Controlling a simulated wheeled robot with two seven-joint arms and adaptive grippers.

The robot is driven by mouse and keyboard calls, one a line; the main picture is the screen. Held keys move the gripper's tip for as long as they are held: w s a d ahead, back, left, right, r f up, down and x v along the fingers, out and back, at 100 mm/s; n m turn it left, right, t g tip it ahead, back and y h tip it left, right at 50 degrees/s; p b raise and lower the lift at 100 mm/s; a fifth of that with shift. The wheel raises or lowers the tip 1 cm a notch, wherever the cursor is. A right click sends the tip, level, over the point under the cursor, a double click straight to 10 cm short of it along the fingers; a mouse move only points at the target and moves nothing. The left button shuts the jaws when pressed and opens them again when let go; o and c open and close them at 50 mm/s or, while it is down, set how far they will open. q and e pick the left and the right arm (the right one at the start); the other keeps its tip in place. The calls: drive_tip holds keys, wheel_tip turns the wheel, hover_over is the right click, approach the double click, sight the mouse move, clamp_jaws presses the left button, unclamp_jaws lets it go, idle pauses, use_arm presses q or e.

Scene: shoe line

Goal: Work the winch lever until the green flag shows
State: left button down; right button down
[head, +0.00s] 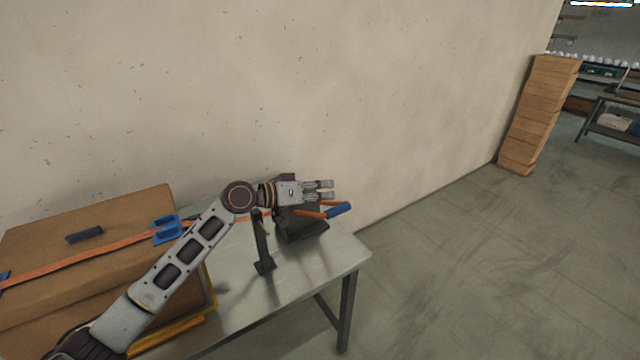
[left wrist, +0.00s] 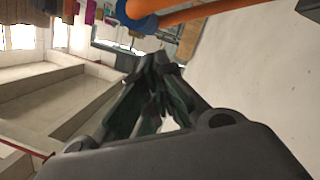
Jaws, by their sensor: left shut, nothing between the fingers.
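The winch (head: 300,226) is a dark block on the metal table, with an orange strap running into it from the left. Its orange lever ends in a blue grip (head: 339,210) that points right. My left gripper (head: 331,190) is above the winch, just behind and above the lever, shut and empty. In the left wrist view the gripper's fingers (left wrist: 155,75) are together, and an orange bar with a blue end (left wrist: 140,10) crosses the top of the picture, apart from the fingertips as far as I can tell. I see no green flag. My right gripper is not in view.
A dark upright post (head: 262,245) stands on the table (head: 310,268) left of the winch. A large cardboard box (head: 100,225) with the orange strap and a blue clip (head: 167,230) is at the left. A wall runs close behind. Floor is clear at the right.

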use_arm(q)
drive_tip(key=shift+s+d+f, duration=0.25)
drive_tip(key=shift+s+f, duration=0.1)
drive_tip(key=shift+f, duration=0.3)
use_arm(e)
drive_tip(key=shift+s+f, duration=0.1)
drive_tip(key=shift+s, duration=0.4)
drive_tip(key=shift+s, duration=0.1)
use_arm(q)
drive_tip(key=shift+s+d+f+m+b, duration=0.25)
drive_tip(key=shift+s+f+m, duration=0.1)
drive_tip(key=shift+f, duration=0.15)
drive_tip(key=shift+s+d+f+m+b, duration=0.15)
drive_tip(key=shift+s+d+f+m, duration=0.15)
drive_tip(key=shift+f, duration=0.15)
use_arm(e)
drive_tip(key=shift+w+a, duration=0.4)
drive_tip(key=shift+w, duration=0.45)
